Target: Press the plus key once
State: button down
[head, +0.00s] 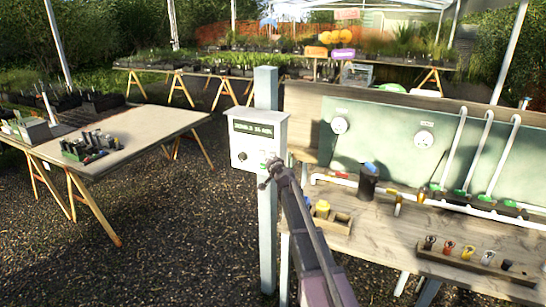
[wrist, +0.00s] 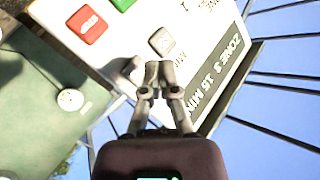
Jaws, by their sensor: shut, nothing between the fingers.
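A white control box (head: 258,140) is mounted on a pale post, with a dark display (head: 253,129) on its upper front. In the wrist view the display (wrist: 218,85) reads roughly "ZONE 3 15 MIN". My gripper (wrist: 158,70) is shut and empty, its fingertips in front of the box face. A grey square key (wrist: 162,41) shows just beyond the fingertips; its mark is too faint to read. A red key (wrist: 88,24) and a green key (wrist: 122,3) lie farther off. In the head view my gripper (head: 266,180) hides part of the box's lower front. Contact cannot be told.
A workbench (head: 375,215) with white pipes, a dark cup (head: 368,182) and a rack of coloured fittings (head: 470,258) stands to the right. A table (head: 130,130) stands to the left.

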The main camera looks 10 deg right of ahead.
jog(key=shift+s+a, duration=0.45)
jog(key=shift+s, duration=0.2)
jog(key=shift+s+a, duration=0.45)
jog(key=shift+s, duration=0.2)
jog(key=s+a+f+n+g, duration=0.15)
jog(key=s+f+g, duration=0.3)
jog(key=s, duration=0.55)
jog(key=s+f+n+g, duration=0.2)
jog(key=s+f+g, duration=0.25)
jog(key=s, duration=0.55)
jog(key=s+a+f+n+g, duration=0.1)
jog(key=s+f+n+g, duration=0.3)
jog(key=s, duration=0.7)
jog(key=s+d+f+m+g+h, duration=0.1)
jog(key=s+d, duration=0.1)
jog(key=s, duration=0.4)
jog(key=s+d+f+m+g+h, duration=0.1)
jog(key=s+f+g, duration=0.1)
jog(key=s, duration=0.4)
jog(key=shift+s+d+h, duration=0.25)
jog(key=shift+d+h, duration=0.05)
jog(key=shift+d, duration=0.05)
